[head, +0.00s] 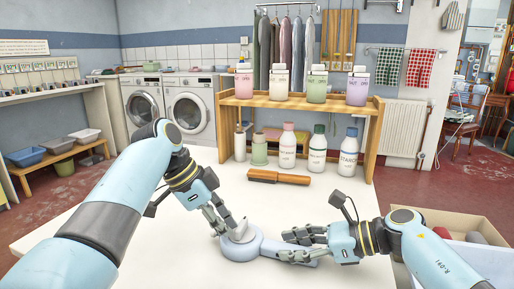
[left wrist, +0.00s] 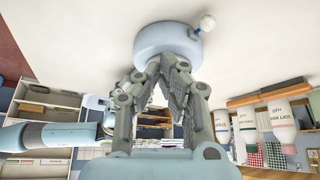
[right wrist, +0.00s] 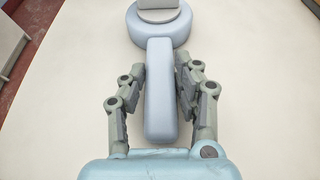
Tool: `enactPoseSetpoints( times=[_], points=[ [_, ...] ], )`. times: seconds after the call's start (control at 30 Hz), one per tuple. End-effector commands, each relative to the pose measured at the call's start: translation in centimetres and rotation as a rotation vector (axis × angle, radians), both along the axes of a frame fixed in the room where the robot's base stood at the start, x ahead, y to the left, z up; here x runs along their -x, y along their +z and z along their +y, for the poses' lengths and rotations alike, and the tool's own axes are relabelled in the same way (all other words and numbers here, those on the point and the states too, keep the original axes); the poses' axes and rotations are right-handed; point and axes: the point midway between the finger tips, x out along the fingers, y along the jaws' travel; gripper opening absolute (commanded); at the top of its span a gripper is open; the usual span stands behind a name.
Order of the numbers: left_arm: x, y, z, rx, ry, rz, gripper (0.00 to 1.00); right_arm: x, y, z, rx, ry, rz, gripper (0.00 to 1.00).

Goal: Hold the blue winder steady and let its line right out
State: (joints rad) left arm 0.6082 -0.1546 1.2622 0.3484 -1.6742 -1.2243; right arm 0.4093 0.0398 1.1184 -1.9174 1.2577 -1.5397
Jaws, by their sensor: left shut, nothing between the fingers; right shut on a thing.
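The pale blue winder (head: 262,247) lies flat on the white table, with a round body to the left and a straight handle to the right. In the right wrist view, its handle (right wrist: 160,105) lies between the fingers of my right gripper (right wrist: 160,72), which is shut on it. My left gripper (head: 236,235) is shut and empty at the round body's upper side. In the left wrist view, its fingertips (left wrist: 165,62) are close to the round body (left wrist: 165,38); contact is unclear. A small white knob (left wrist: 207,22) sticks out beside the body. No line can be made out.
A brown-handled brush (head: 278,177) lies behind the winder. A wooden shelf (head: 300,105) with several bottles stands at the table's back. A box with contents (head: 455,225) is at the right. The table's left front is clear.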

Motion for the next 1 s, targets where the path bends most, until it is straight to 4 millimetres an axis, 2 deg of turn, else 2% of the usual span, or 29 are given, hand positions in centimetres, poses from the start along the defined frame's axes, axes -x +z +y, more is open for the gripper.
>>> enactPoseSetpoints(
  times=[0.47,0.77,1.0],
  points=[
    [0.1,0.0,-0.1,0.001,-0.001,0.002,0.00,0.0,0.0,0.0,0.000,0.000,0.000,0.00],
    [0.5,0.0,0.6,0.001,-0.001,0.002,0.00,0.0,0.0,0.0,0.000,0.000,0.000,0.00],
    [0.4,2.7,0.6,0.001,-0.002,-0.004,0.00,0.0,0.0,0.0,0.000,0.000,0.000,0.00]
  ],
)
